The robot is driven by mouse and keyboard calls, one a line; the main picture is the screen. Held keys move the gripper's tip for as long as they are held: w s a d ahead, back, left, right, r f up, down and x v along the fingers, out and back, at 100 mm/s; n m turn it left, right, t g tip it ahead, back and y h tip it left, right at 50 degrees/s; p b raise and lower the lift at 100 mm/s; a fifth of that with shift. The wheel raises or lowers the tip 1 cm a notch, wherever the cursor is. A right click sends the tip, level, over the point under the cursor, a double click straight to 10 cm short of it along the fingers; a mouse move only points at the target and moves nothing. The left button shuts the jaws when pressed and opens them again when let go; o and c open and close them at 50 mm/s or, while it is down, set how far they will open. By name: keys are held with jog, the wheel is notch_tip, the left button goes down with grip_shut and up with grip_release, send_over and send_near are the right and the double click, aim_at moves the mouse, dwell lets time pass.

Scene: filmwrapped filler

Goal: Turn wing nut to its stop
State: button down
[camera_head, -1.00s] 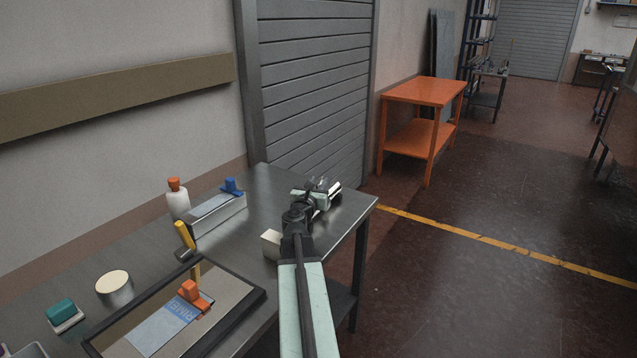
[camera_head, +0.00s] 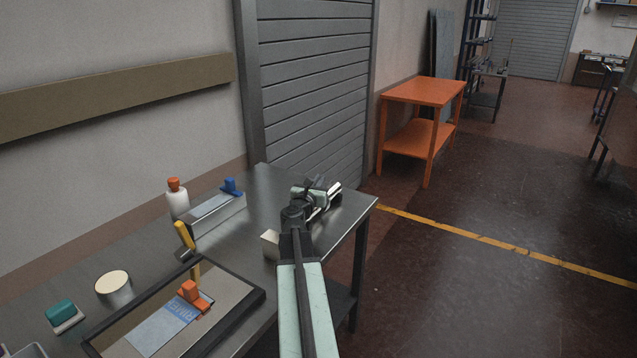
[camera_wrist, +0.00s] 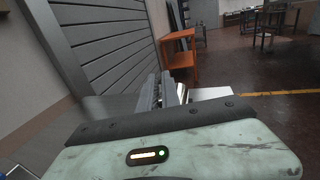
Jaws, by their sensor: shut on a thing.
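My gripper (camera_head: 325,190) is at the far right end of the steel bench, shut on a small part of a shiny metal fitting. In the wrist view its dark jaws (camera_wrist: 155,92) point ahead, close together. A bright metal piece (camera_wrist: 182,93) shows just right of the jaws. The wing nut itself is not clearly seen; the jaws and wrist hide it, and it appears to be what they hold. How far it is turned cannot be told.
The steel bench (camera_head: 262,205) carries a cream block (camera_head: 270,244), a grey fixture with a blue clamp (camera_head: 230,187), a white bottle (camera_head: 177,200), a round tin (camera_head: 113,287) and a framed board with an orange tool (camera_head: 190,292). An orange table (camera_head: 425,92) stands beyond.

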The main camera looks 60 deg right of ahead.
jog(key=shift+g, duration=0.3)
jog(key=m+g, duration=0.2)
jog(key=g, duration=0.1)
jog(key=m+g, duration=0.1)
jog(key=g, duration=0.1)
jog(key=shift+w+d+m+h, duration=0.15)
jog(key=shift+w+m+h, duration=0.15)
jog(key=shift+m, duration=0.1)
jog(key=shift+s+m+g, duration=0.1)
jog(key=shift+m+g, duration=0.3)
jog(key=shift+g, duration=0.4)
jog(key=shift+s+m+g, duration=0.2)
jog(key=shift+m+g, duration=0.2)
jog(key=shift+g, duration=0.2)
jog(key=c, duration=1.6)
grip_release()
jog(key=shift+o, duration=0.2)
